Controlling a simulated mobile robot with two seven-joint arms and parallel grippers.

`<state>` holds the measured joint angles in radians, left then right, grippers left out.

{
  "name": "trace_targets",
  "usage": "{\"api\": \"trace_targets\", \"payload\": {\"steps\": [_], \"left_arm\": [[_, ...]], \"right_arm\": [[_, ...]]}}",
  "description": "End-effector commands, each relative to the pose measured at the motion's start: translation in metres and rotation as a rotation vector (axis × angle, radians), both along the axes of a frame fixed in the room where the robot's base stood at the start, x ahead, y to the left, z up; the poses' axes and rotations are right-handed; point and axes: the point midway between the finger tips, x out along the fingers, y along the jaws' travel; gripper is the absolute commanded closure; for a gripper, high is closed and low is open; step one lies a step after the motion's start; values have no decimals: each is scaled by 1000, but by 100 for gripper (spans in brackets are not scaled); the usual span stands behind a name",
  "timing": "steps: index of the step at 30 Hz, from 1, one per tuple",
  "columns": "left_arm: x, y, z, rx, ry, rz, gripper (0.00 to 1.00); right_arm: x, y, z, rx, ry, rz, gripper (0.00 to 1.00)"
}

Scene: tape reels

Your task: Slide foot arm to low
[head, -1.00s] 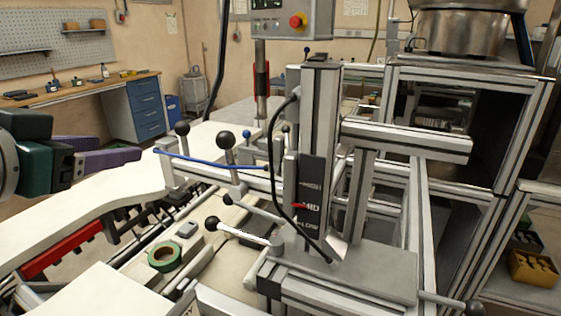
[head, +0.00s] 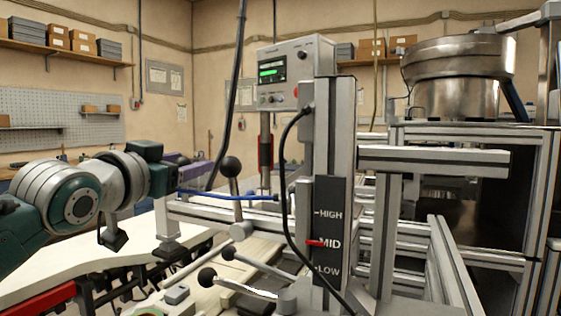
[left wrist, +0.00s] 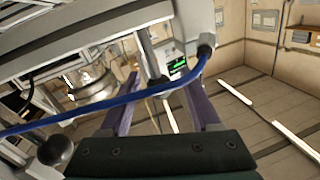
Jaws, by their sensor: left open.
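The scale plate (head: 328,235) on the upright column reads HIGH, MID and LOW, and its red pointer (head: 314,242) is at MID. A grey horizontal arm (head: 430,160) reaches right from the column; I cannot tell which part is the foot arm. A lever with a black ball knob (head: 231,167) stands left of the column. My left gripper (head: 195,170) is left of this lever, with purple fingers pointing away. In the left wrist view its fingers (left wrist: 163,105) are apart with nothing seen gripped. My right gripper is not in view.
A blue hose (head: 225,196) runs beside the lever and crosses the fingers in the left wrist view (left wrist: 100,112). Two more black-knobbed levers (head: 207,276) lie low in front. A control box (head: 290,72) and a metal bowl (head: 455,75) stand behind.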

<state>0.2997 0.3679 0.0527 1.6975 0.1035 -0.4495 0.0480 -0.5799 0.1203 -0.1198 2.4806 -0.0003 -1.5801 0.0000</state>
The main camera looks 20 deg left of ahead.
Motion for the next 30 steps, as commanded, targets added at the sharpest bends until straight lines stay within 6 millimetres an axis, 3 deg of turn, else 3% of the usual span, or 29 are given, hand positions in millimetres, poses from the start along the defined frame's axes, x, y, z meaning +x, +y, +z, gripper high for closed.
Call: {"api": "trace_targets", "payload": {"steps": [6,17,30], "left_arm": [[20,2,0,-1,1,0,36],[24,2,-1,0,1,-1,36],[24,2,-1,0,1,-1,86]], "right_arm": [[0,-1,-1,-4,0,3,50],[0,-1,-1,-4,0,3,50],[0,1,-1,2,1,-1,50]]}}
